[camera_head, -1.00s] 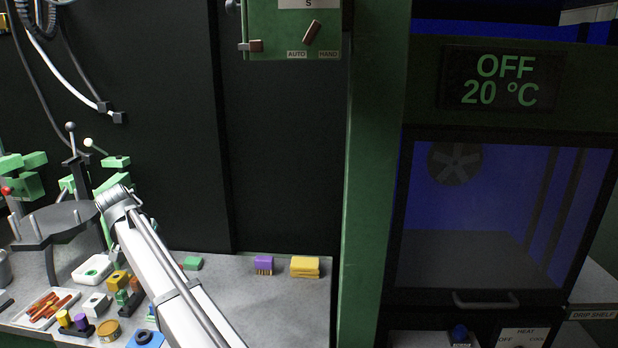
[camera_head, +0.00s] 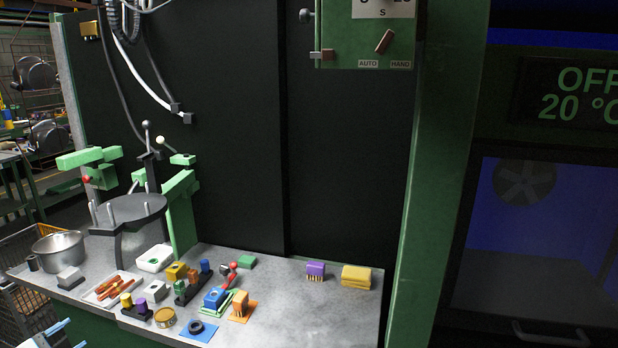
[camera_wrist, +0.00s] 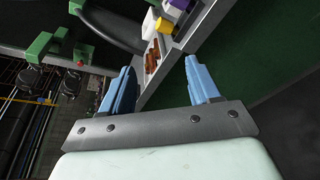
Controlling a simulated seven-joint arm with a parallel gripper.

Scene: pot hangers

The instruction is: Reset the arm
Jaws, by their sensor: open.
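My gripper (camera_wrist: 160,85) shows in the wrist view with its two blue fingers spread apart and nothing between them. The bench edge and a tray of reddish-brown pieces (camera_wrist: 152,57) lie beyond the fingertips. In the head view, a small blue part of my gripper (camera_head: 58,328) shows at the lower left corner, in front of and below the bench (camera_head: 330,320).
A steel pot (camera_head: 58,250) stands at the bench's left end beside a green machine with a dark round plate (camera_head: 130,208). Coloured blocks crowd the front left. A purple brush (camera_head: 315,270) and yellow sponge (camera_head: 356,277) sit at the back right. Wire baskets (camera_head: 20,315) stand lower left.

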